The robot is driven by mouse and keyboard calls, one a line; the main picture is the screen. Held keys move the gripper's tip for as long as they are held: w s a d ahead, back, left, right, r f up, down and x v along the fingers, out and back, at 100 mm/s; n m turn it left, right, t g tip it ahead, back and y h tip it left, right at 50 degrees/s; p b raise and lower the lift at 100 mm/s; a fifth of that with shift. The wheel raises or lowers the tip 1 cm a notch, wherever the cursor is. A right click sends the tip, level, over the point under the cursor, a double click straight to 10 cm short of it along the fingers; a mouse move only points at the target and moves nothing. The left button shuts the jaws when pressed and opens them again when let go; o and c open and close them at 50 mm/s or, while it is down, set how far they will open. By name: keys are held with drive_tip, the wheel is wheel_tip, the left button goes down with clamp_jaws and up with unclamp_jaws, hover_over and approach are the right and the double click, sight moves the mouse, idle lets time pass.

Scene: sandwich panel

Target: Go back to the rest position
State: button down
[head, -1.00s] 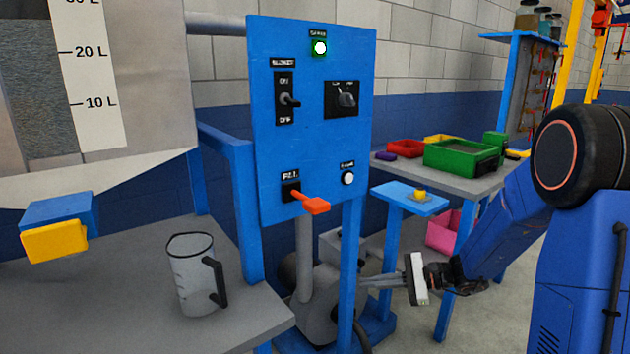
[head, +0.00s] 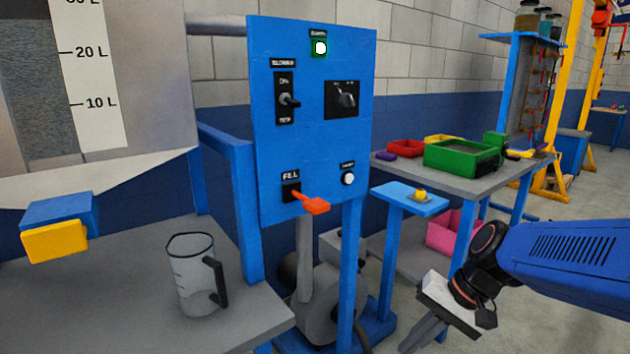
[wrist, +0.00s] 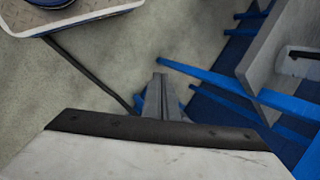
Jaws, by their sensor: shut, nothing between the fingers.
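My gripper (head: 424,335) is at the lower right of the head view, at the end of my blue arm, tilted down and to the left. Its fingers are together with nothing between them. In the wrist view the closed fingers (wrist: 160,98) point out over the grey floor, apart from any object. The blue control panel (head: 312,120) stands to the left of my gripper, with an orange fill lever (head: 316,206), a toggle switch (head: 288,99), a rotary knob (head: 346,96), a white button (head: 348,179) and a lit lamp (head: 320,48).
A clear jug (head: 193,275) stands on the grey bench (head: 130,320) at left. A small blue stand (head: 410,198) with a yellow button and a grey table (head: 470,180) with coloured bins lie behind my gripper. Open floor (head: 590,205) is at right.

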drive_tip(key=s+d+r+n+t+h, duration=0.3)
drive_tip(key=s+d+n+t+h, duration=0.1)
drive_tip(key=s+d, duration=0.4)
drive_tip(key=shift+d+r+n+h, duration=0.15)
drive_tip(key=shift+d+n+h, duration=0.15)
drive_tip(key=shift+d+h, duration=0.6)
